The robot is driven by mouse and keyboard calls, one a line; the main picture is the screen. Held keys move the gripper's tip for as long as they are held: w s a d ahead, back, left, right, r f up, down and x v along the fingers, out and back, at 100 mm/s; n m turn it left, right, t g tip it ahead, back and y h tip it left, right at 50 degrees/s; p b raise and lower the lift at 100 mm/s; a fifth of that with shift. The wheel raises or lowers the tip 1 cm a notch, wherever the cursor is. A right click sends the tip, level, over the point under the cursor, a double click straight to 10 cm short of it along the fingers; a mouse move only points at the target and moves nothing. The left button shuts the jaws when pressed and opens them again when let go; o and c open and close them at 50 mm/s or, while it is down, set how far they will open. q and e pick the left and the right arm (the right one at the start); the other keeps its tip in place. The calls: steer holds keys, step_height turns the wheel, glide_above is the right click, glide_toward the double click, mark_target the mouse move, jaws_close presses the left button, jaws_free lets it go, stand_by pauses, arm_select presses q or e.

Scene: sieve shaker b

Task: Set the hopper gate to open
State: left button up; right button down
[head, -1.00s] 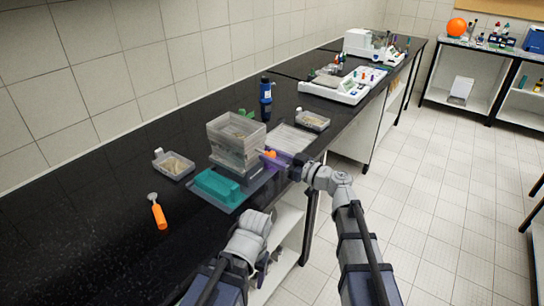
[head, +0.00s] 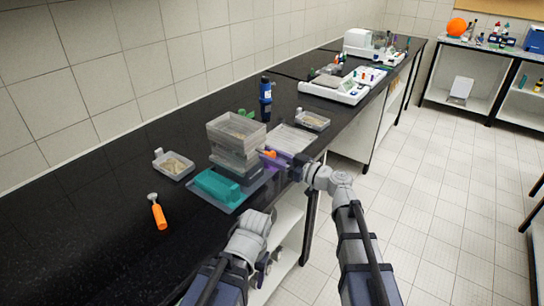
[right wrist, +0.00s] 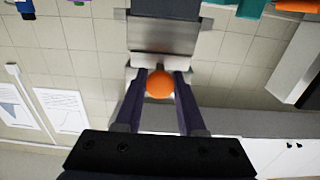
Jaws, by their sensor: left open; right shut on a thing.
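A stack of clear grey boxes (head: 236,130) stands on a blue-grey base with a teal block (head: 216,186) at its front. Its layers look staggered. An orange round knob (head: 269,154) is at the stack's right side. My right gripper (head: 273,158), with purple fingers, is shut on this knob; the right wrist view shows the orange ball (right wrist: 160,84) between the two fingers. Which part the knob is fixed to is hidden, and I cannot tell the gate's position. My left gripper (head: 267,262) is open and empty, low in front of the bench edge; its fingers are barely visible.
On the black bench (head: 90,225) are small trays of grains (head: 174,166) (head: 312,120), an orange-handled tool (head: 159,214), a blue bottle (head: 265,92) and a flat pale tray (head: 292,139). A white instrument (head: 345,88) stands farther back. The bench's front left is clear.

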steer(key=v, duration=0.5)
steer(key=shift+s+d, duration=0.15)
steer(key=c, duration=0.5)
jaws_free()
steer(key=v, duration=0.7)
steer(key=shift+s+d, duration=0.2)
steer(key=shift+d, duration=0.15)
